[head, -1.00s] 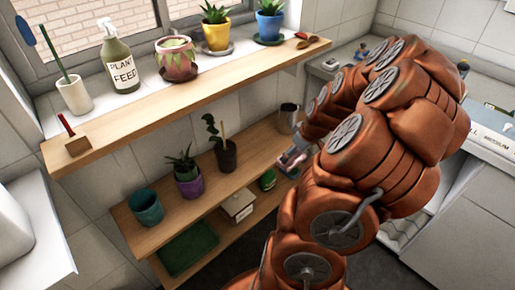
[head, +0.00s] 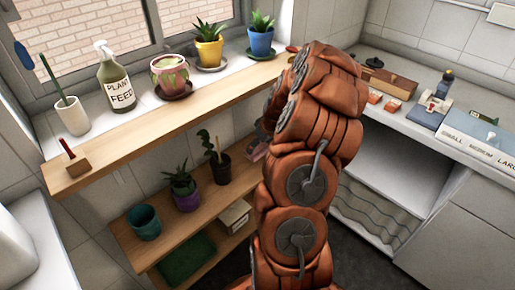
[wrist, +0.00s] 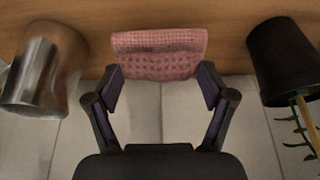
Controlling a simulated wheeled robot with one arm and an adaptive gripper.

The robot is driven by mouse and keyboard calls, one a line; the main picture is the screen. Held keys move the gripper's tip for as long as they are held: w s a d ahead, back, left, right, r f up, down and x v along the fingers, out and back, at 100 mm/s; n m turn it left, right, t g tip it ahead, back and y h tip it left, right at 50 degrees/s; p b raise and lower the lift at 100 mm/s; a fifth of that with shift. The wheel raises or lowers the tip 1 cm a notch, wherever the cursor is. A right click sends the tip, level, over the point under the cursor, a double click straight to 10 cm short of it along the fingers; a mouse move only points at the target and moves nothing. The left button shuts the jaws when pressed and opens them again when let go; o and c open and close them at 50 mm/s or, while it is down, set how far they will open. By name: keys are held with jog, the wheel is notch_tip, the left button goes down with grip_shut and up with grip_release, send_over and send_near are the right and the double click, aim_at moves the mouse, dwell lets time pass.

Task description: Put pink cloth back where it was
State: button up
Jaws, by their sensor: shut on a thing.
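The pink cloth (wrist: 160,52) is a folded, textured pad in the wrist view. It lies between the two fingertips of my gripper (wrist: 161,78), which is shut on it across its width. The wooden lower shelf (wrist: 235,62) shows right behind the cloth; I cannot tell whether they touch. In the head view a small pink patch of the cloth (head: 258,151) shows at the left edge of my arm, by the lower shelf. My arm hides most of the gripper there.
A metal can (wrist: 38,78) and a black plant pot (wrist: 283,62) flank the cloth in the wrist view. A purple pot (head: 186,200) and a teal pot (head: 145,222) stand further left on the lower shelf. The upper shelf (head: 120,140) overhangs it.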

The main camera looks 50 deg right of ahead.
aim_at(259, 147)
jog(key=shift+w+f, duration=0.1)
jog(key=shift+w, duration=0.35)
jog(key=shift+f+p, duration=0.65)
jog(key=shift+f, duration=1.1)
jog(key=shift+f, duration=0.15)
jog(key=o, duration=1.1)
